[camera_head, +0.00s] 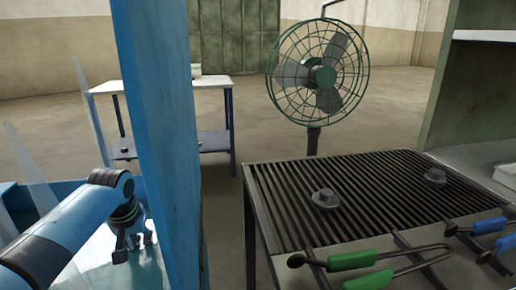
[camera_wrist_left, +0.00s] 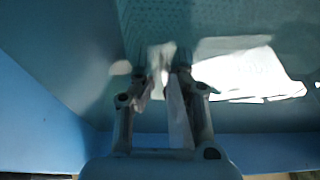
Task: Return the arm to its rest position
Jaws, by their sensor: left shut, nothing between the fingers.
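My left gripper (camera_head: 130,250) hangs at the end of my blue and black left arm, at the lower left of the head view. It points down over a pale surface inside a blue-walled enclosure (camera_head: 12,197). In the left wrist view the fingers of my left gripper (camera_wrist_left: 163,82) are shut with nothing held. They face a bluish surface with bright sunlit patches (camera_wrist_left: 250,70), with a blue wall (camera_wrist_left: 35,120) close on the left. I cannot tell the exact gap below the fingertips. My right gripper is in neither view.
A tall blue post (camera_head: 158,130) stands just right of my left arm. A slatted grill table (camera_head: 380,195) at the right bears green-handled tongs (camera_head: 352,261) and blue-handled tongs (camera_head: 490,224). A green fan (camera_head: 318,75) and a white-topped bench (camera_head: 165,86) stand behind, with open floor between.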

